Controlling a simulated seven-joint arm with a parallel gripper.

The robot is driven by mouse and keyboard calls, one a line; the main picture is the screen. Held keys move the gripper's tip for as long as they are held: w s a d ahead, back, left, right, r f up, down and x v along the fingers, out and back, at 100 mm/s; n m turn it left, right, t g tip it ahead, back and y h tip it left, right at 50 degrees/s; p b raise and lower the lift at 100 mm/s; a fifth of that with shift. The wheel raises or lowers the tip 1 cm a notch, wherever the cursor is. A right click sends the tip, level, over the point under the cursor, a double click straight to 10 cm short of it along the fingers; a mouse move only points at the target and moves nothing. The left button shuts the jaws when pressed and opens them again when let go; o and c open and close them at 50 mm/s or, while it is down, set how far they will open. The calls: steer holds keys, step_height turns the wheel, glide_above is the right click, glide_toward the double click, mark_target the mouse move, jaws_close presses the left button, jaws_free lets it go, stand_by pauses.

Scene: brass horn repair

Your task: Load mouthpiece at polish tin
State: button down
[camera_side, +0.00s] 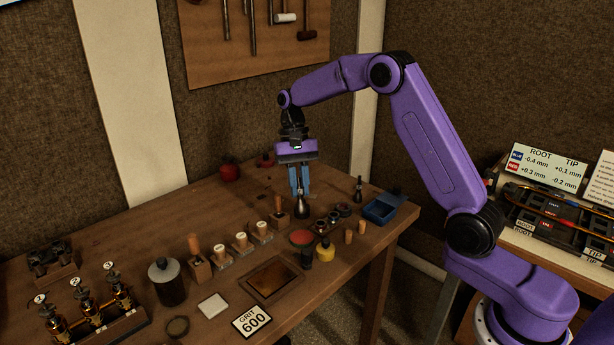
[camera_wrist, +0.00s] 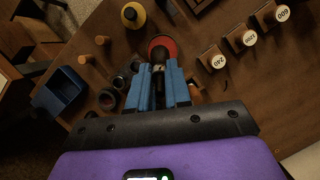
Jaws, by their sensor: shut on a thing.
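In the wrist view my gripper (camera_wrist: 159,70) covers most of the mouthpiece. The polish tin, which looks like the round dish with a red face (camera_side: 301,238), lies on the bench in front of the mouthpiece in the side view. In the wrist view the red face (camera_wrist: 163,44) is just beyond the fingertips. I cannot tell the exact gap between mouthpiece and bench.
Dark rings (camera_side: 333,217) and a blue bin (camera_side: 383,208) stand to the right. A yellow bottle (camera_side: 325,250) and wooden pegs (camera_side: 349,236) are in front. Numbered wooden blocks (camera_side: 241,244) stand to the left. A dark upright piece (camera_side: 358,190) stands behind right.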

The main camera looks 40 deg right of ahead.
steer(key=shift+f, duration=2.95)
steer(key=shift+f, duration=0.75)
steer(key=shift+r, duration=3.6)
